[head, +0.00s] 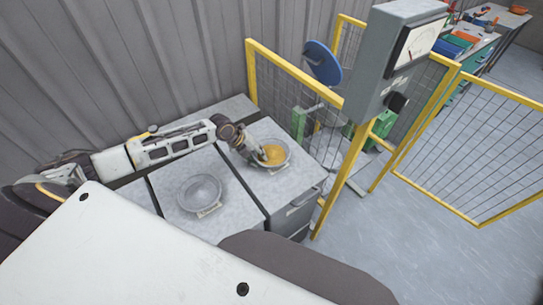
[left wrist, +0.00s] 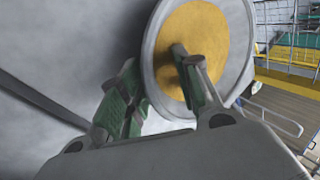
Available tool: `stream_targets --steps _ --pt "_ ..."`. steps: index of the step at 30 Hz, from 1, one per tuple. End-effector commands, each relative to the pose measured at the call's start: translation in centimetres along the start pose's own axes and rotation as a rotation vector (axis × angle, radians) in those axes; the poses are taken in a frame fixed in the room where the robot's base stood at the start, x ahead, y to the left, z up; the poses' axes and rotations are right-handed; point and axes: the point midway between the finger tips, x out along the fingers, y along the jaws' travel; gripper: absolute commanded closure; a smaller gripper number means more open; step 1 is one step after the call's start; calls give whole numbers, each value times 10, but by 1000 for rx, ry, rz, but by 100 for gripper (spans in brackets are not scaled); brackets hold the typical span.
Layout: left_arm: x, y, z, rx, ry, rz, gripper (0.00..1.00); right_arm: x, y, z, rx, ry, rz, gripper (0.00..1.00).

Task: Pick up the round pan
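A round pan (head: 285,163) with yellow powder (head: 274,153) stands on the right part of the grey worktop. A second round pan (head: 199,192), grey and seemingly empty, stands to its left. My left gripper (head: 263,158) points down at the left side of the powder pan. In the left wrist view my left gripper (left wrist: 154,62) is open. One green-padded finger lies outside the pan's rim (left wrist: 152,75) and the other overlaps the powder (left wrist: 208,40), so the rim lies between them. Contact cannot be told. My right gripper is not in view.
The grey worktop (head: 235,200) has dark seams. A corrugated wall stands behind it. Yellow-framed mesh fencing (head: 290,68) and a grey meter box (head: 385,60) stand close on the right. Open floor (head: 440,240) lies at the lower right.

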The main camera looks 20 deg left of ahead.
Motion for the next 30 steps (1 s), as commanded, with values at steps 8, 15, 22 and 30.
stream_targets --steps 8,15,22,30 --pt "0 0 0 0 0 0 100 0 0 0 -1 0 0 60" --pt "-1 -1 0 0 -1 -2 100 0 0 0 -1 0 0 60" --pt "-2 -1 1 1 -1 -2 100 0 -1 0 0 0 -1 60" --pt "-19 -11 2 1 -4 -2 100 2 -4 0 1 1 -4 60"
